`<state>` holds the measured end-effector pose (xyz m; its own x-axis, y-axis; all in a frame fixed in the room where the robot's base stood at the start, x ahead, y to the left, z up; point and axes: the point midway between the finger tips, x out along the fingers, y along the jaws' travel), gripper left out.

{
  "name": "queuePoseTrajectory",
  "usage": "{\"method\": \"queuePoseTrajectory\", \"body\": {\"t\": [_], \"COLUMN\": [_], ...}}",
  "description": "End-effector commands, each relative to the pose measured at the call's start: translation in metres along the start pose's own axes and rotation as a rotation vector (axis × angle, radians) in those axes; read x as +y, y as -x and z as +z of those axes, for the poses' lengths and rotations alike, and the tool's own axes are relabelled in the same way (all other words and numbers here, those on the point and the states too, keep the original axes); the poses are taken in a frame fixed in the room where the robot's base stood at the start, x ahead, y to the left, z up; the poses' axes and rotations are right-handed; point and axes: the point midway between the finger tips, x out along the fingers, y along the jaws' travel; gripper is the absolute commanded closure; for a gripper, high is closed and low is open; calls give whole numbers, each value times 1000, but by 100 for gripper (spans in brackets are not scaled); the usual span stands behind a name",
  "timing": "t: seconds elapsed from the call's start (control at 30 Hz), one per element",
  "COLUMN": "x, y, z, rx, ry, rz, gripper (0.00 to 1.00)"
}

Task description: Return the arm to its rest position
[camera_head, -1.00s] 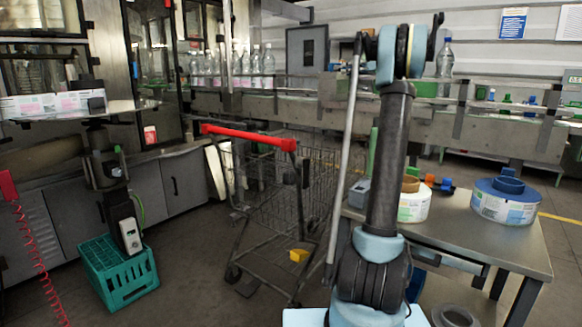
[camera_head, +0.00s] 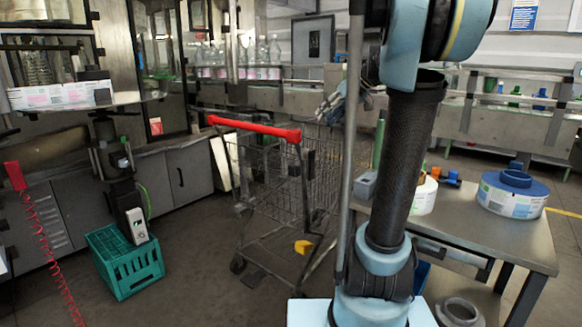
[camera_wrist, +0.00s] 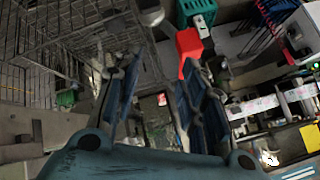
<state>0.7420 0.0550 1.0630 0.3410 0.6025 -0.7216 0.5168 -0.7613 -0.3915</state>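My arm rises at the right of centre in the head view, its dark lower link upright and its light blue joint large near the top edge. My gripper (camera_head: 328,106) shows small behind the grey pole, above the right end of the cart's red handle in the picture. In the wrist view my gripper (camera_wrist: 160,78) has its two blue-grey fingers spread apart, with nothing visible held between them. Part of the arm above the blue joint is cut off by the frame.
A shopping cart (camera_head: 255,210) stands left of my arm. A metal table (camera_head: 465,232) at the right bears a blue-topped reel (camera_head: 512,200) and a white reel (camera_head: 424,197). A teal crate (camera_head: 124,262) sits on the floor at left. Floor between crate and cart is clear.

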Motion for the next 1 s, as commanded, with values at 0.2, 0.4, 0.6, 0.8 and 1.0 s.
{"method": "queuePoseTrajectory", "body": {"t": [0.2, 0.4, 0.6, 0.8, 1.0], "x": [-22, -30, -30, -20, -7], "y": [-21, -37, -51, -65, -74], "z": [93, 178, 263, 344, 404], "rx": [-115, -203, -272, -318, -338], "ry": [-83, -157, -226, -287, -331], "rz": [93, 197, 317, 446, 553], "gripper": [62, 62, 62, 62, 62]}}
